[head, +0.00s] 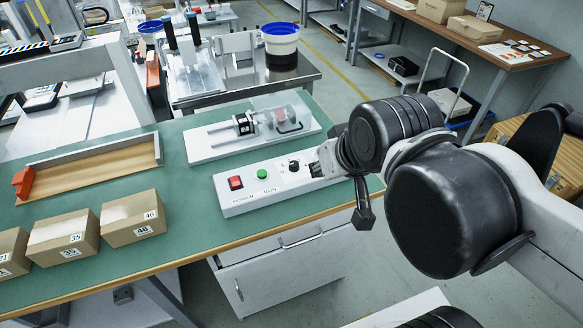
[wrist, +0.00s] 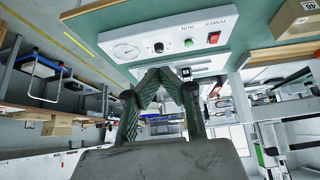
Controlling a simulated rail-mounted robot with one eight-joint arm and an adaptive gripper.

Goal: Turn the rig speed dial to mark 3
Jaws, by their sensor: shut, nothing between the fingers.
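The speed dial, a small black knob (head: 293,165) on a white plate, sits on the sloped white control box (head: 240,206). Its marks and pointer are too small to read. The dial also shows in the wrist view (wrist: 158,47), just beyond my fingertips. My gripper (head: 316,169) is at the right end of the box, close to the dial on its right side. In the wrist view my gripper (wrist: 157,72) has its fingers meeting at the tips, with nothing between them. I cannot tell how far the tips are from the panel.
Left of the dial are a green RUN button (head: 262,174) and a red POWER switch (head: 236,183). A white rig (head: 210,151) with a clear guard stands behind the box. Several numbered cartons (head: 132,218) and a wooden tray (head: 90,162) are at the left.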

